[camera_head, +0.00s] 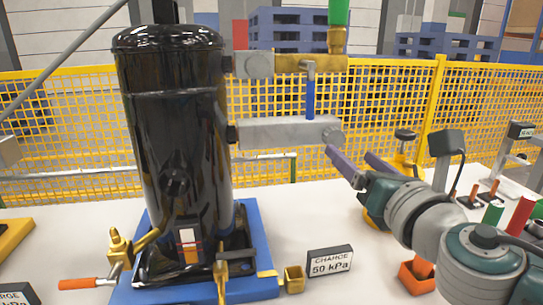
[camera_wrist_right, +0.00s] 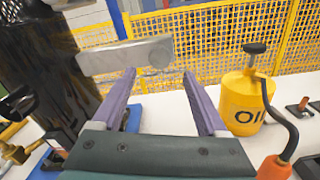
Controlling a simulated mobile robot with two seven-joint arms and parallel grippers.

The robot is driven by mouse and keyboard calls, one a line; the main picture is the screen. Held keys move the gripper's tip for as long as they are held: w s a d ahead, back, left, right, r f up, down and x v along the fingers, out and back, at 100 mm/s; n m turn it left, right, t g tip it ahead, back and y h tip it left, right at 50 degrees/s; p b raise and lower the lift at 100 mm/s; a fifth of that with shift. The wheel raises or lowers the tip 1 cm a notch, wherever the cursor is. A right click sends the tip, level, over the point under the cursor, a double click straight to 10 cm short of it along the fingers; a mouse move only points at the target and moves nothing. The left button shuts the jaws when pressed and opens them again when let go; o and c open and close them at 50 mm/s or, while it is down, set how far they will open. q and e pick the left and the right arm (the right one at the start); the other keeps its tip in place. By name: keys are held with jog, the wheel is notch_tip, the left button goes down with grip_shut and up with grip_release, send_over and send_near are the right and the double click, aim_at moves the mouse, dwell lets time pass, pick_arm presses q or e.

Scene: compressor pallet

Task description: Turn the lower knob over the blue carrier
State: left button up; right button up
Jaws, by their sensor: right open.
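The black compressor (camera_head: 172,130) stands upright on the blue carrier (camera_head: 262,225). Two grey blocks reach right from its side. The lower grey bar (camera_head: 280,131) ends in a round grey knob (camera_head: 332,137), which also shows in the right wrist view (camera_wrist_right: 161,51). My right gripper (camera_head: 350,156) comes in from the right with its two purple fingers apart and empty. In the wrist view its fingertips (camera_wrist_right: 158,75) are on either side of the knob's line and a little below it; I cannot tell whether they touch it. My left gripper is not in view.
The upper grey block (camera_head: 255,65) carries a brass fitting with a green hose and a blue lever (camera_head: 310,92). A yellow oil can (camera_wrist_right: 245,103) stands right of the gripper. A "CHARGE 50 kPa" sign (camera_head: 330,261) and a small brass cup (camera_head: 294,279) are in front. A yellow fence runs behind.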

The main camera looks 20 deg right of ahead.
jog(key=shift+v, duration=1.7)
jog(key=s+d+r+m+g+h+p, duration=0.3)
jog(key=s+m+g+p, duration=0.4)
jog(key=m, duration=0.8)
jog(key=s+a+r+m+g+y+p, duration=0.3)
jog(key=s+a+m+y+p, duration=0.1)
jog(key=s+a+m+p, duration=0.3)
jog(key=s+a+r+m+g+y+p, duration=0.3)
jog(key=s+a+m+g+y+p, duration=0.15)
jog(key=s+a+m, duration=0.3)
notch_tip(320, 180, up, 35)
jog(key=n+p, duration=0.1)
jog(key=p, duration=3.4)
jog(key=shift+s+d+f+t+h, duration=0.2)
jog(key=shift+s+d+t+h, duration=0.15)
jog(key=shift+d+h, duration=0.1)
